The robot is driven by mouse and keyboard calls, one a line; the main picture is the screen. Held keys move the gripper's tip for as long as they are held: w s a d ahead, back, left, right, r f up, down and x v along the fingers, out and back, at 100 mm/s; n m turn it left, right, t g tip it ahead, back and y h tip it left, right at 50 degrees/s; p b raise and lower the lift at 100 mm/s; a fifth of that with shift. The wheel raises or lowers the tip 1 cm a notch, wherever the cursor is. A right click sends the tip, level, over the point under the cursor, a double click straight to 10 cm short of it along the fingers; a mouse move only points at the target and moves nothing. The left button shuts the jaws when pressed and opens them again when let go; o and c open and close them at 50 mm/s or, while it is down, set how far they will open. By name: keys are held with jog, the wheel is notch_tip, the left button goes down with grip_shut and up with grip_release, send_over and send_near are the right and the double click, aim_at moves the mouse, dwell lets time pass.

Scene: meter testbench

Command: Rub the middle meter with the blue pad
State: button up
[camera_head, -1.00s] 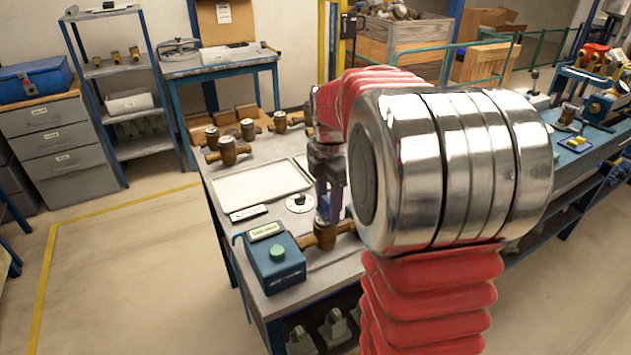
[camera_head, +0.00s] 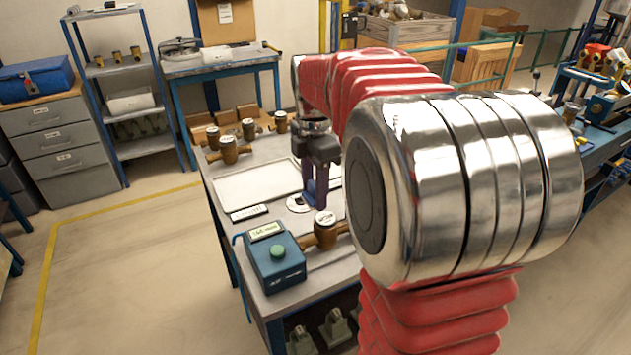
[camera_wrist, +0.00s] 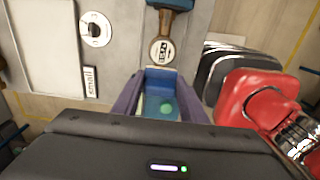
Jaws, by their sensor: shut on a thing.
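My gripper (camera_head: 314,178) is shut on a blue pad (camera_wrist: 160,88), which sits between its two purple fingers; the pad also shows in the head view (camera_head: 311,191). The gripper hangs above the bench, behind and above a brass meter with a white dial (camera_head: 325,219), and apart from it. That dial also shows in the wrist view (camera_wrist: 163,49), just beyond the pad. The meter joins a blue test device (camera_head: 276,264) with a green button and a lit display. Several other brass meters, one of them here (camera_head: 228,150), stand at the far left of the bench; I cannot tell which is the middle one.
A pale flat tray (camera_head: 255,185) lies on the bench beside a round disk (camera_head: 298,204) and a label plate (camera_head: 249,212), which reads "small" in the wrist view. My red and metal arm hides the bench's right part. Floor to the left is clear.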

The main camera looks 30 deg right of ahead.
jog(key=shift+d+r, duration=0.1)
jog(key=shift+r, duration=1)
